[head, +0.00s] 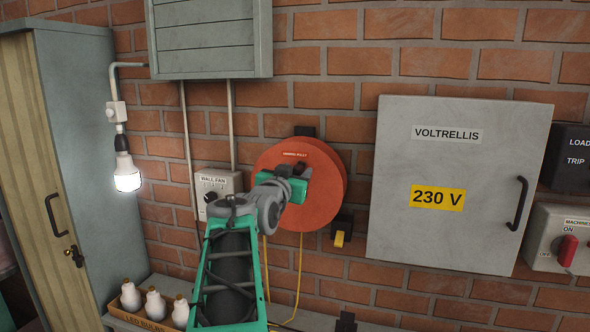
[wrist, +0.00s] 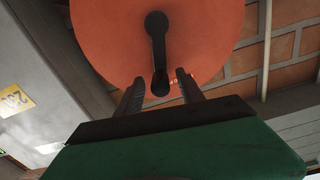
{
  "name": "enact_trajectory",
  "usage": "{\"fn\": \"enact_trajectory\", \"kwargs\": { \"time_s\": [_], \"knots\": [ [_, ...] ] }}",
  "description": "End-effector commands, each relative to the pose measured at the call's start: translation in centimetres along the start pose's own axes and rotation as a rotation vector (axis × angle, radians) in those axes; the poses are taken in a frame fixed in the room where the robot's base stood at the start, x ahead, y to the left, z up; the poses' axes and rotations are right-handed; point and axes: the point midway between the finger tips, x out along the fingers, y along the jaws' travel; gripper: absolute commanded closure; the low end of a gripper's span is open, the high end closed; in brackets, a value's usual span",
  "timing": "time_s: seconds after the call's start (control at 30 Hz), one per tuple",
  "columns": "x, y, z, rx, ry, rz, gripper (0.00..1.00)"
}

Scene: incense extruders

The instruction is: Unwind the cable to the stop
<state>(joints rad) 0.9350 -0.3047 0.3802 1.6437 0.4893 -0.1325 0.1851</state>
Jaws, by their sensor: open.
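The orange cable reel (head: 328,190) is on the brick wall, with a small label near its top. In the wrist view, the reel (wrist: 215,30) fills the upper middle, and a dark crank arm (wrist: 157,45) with a handle (wrist: 161,82) crosses its face. A yellow cable (head: 300,265) hangs below the reel. My gripper (wrist: 160,80) is open, its two dark fingers on either side of the crank handle in the picture. I cannot tell whether they touch it. In the head view my arm hides the crank and part of the reel.
A dark holder with a yellow piece (head: 340,238) is just below right. LED bulbs (head: 155,303) stand in a box at lower left.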

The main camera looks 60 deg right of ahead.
Motion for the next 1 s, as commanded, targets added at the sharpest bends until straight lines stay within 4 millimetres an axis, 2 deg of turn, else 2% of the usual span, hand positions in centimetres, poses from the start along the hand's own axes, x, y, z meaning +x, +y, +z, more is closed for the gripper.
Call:
{"fn": "enact_trajectory", "kwargs": {
  "time_s": [0.17, 0.7, 1.0],
  "knots": [
    [-0.02, -0.02, 0.07, 0.0, 0.0, -0.001, 0.56],
    [-0.05, -0.04, 0.09, 0.0, -0.001, -0.001, 1.0],
    [-0.06, -0.04, 0.1, 0.0, -0.002, -0.001, 1.0]
  ]
}}
